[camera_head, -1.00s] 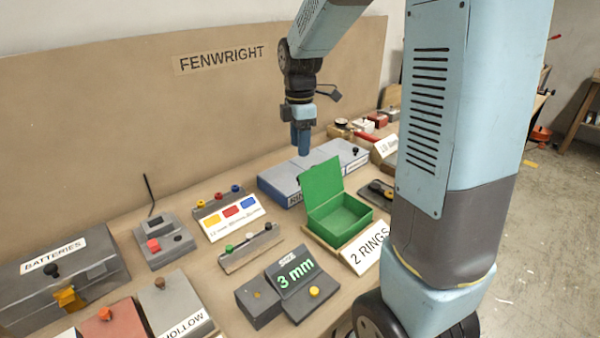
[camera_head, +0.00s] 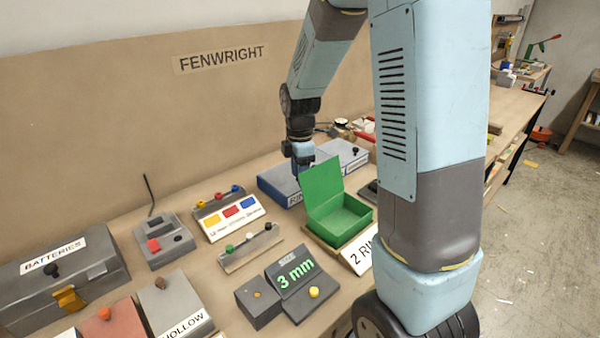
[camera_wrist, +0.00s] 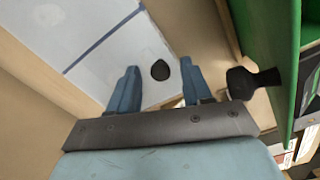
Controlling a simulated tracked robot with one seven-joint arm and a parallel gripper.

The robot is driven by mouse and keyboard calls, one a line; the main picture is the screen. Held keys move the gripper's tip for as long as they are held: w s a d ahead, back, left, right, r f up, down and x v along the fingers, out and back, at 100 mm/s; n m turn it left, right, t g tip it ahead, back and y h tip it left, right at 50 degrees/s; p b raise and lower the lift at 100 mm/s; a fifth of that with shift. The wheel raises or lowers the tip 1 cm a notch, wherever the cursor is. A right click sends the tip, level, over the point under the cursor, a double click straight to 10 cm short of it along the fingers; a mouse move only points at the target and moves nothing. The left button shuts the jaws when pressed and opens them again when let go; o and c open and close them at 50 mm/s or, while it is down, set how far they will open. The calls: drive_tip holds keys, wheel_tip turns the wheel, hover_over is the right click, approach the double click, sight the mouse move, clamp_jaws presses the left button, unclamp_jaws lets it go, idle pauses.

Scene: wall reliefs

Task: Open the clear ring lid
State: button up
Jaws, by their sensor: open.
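The clear ring lid (camera_wrist: 135,45) is a pale, see-through panel on a blue-grey box (camera_head: 275,186), whose label is partly hidden in the head view. A dark round knob (camera_wrist: 160,70) stands on the lid. My gripper (camera_wrist: 158,75) is open and empty above the lid. In the wrist view the knob appears between the two blue fingers, apart from both; the height gap is unclear. In the head view my gripper (camera_head: 301,168) hangs over the box, behind the raised green lid, which hides part of it.
A green box (camera_head: 342,220) with its lid (camera_head: 322,186) raised stands close in front. A dark knob (camera_wrist: 250,83) juts from that lid close by my right finger. A second pale section with a black knob (camera_head: 354,152) lies to the right. Button panels (camera_head: 232,215) stand at left.

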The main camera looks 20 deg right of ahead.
clamp_jaws()
drive_tip(key=shift+w+d+r, duration=0.1)
drive_tip(key=shift+d+r, duration=0.05)
idle(0.5)
